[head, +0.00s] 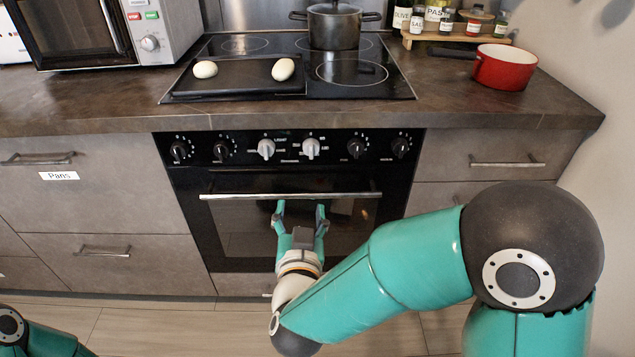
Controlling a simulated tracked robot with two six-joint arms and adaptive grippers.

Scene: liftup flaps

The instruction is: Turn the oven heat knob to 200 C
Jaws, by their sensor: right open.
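The black oven (235,235) is built in below the counter. Its control panel has two light grey knobs in the middle, a left one (266,149) and a right one (311,148), with black knobs on both sides. The small markings are too fine to read, so I cannot tell which knob sets the heat or its setting. My right gripper (300,211) is open and empty in front of the oven door, below the door handle (290,196) in the picture and apart from the knobs. My left gripper is out of view; only part of that arm shows at bottom left.
The cooktop (390,85) holds a dark tray (232,80) with two pale egg-shaped things and a lidded pot (334,27). A red pan (505,68) sits at right, a microwave (95,30) at left. Drawers with handles flank the oven.

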